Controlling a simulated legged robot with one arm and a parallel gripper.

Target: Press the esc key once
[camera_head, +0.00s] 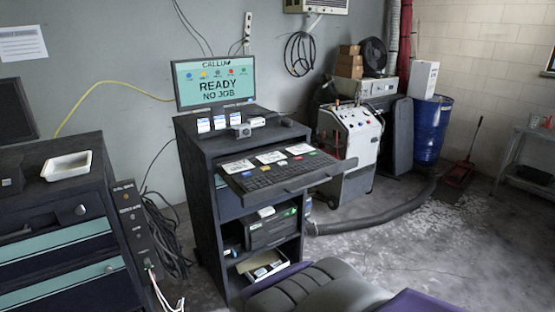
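A dark keyboard (272,179) lies on a pull-out tray (325,172) of the black cabinet (203,160) in the middle of the view. Its single keys are too small to read, so I cannot tell which one is the esc key. A few white cards (270,157) and small coloured pieces lie along the tray's back edge. A monitor (215,83) on top of the cabinet reads "READY" and "NO JOB". My gripper is not in view.
A dark ribbed seat with purple parts (315,287) fills the bottom centre, in front of the cabinet. A drawer chest with a white tray (52,174) stands left. A white machine (350,140), a thick floor hose (385,213) and a blue barrel (431,130) are right. Floor at right is mostly open.

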